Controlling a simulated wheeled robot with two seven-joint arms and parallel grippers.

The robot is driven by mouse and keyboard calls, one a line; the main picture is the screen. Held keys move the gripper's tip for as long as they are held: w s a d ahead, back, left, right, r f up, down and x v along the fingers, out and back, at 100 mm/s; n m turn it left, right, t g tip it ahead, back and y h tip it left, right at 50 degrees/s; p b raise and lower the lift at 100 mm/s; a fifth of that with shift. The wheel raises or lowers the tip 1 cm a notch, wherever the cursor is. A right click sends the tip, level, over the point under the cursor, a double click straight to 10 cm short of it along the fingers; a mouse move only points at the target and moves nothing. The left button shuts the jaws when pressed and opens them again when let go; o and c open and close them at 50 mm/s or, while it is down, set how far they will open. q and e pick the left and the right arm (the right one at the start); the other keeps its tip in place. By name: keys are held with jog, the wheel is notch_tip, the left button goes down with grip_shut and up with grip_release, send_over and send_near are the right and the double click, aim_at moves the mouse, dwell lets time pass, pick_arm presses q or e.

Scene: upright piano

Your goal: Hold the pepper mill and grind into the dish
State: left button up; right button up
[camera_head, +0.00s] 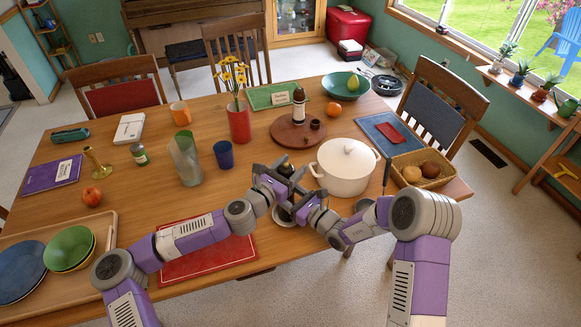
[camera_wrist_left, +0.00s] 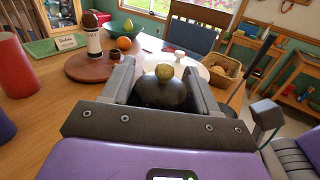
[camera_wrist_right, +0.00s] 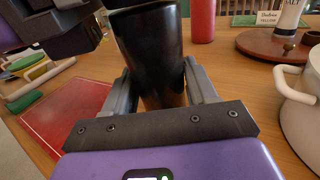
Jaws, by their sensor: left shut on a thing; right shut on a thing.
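The pepper mill stands upright between my two grippers at the table's front edge. Its dark rounded top (camera_head: 287,170) shows in the head view. My left gripper (camera_head: 275,180) is shut on that top; the left wrist view shows the dark dome (camera_wrist_left: 160,93) with a small brass-coloured knob (camera_wrist_left: 165,72) between the fingers. My right gripper (camera_head: 298,205) is shut on the mill's body lower down; the right wrist view shows the glossy dark body (camera_wrist_right: 150,45) between the fingers. A small dark dish (camera_head: 283,219) lies below the mill, mostly hidden by the grippers.
A white lidded pot (camera_head: 343,168) stands close to the right of my grippers. A red mat (camera_head: 200,258) lies to the left, under my left arm. A blue cup (camera_head: 224,154), a glass pitcher (camera_head: 186,163) and a round wooden tray (camera_head: 284,139) stand behind.

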pick_arm(q)
jog(key=shift+m+g+h, duration=0.3)
jog(key=shift+g+h, duration=0.1)
jog(key=shift+h, duration=0.1)
jog(key=m+g+h, duration=0.3)
jog(key=shift+d+f+g, duration=0.1)
jog(key=shift+g, duration=0.2)
jog(key=m+g+h, duration=0.1)
jog(key=g, duration=0.1)
jog(key=m+g+h, duration=0.1)
jog(key=m+g, duration=0.2)
jog(key=g, duration=0.1)
jog(key=shift+s+d+m+h, duration=0.25)
jog(key=shift+s+m+h, duration=0.05)
jog(key=shift+s+h, duration=0.1)
jog(key=m+g, duration=0.1)
jog(key=g, duration=0.1)
jog(key=m+g, duration=0.2)
jog(key=g, duration=0.1)
jog(key=shift+s+g, duration=0.3)
jog(key=shift+s, duration=0.05)
jog(key=shift+s+m+g+y, duration=0.15)
jog(key=shift+m+g+y, duration=0.15)
jog(key=shift+m+g, duration=1.5)
jog(key=shift+g, duration=0.8)
jog(key=shift+s+m+g+y, duration=0.25)
jog(key=shift+m+g+y, duration=0.05)
jog(key=shift+m+g, duration=0.1)
jog(key=o, duration=1)
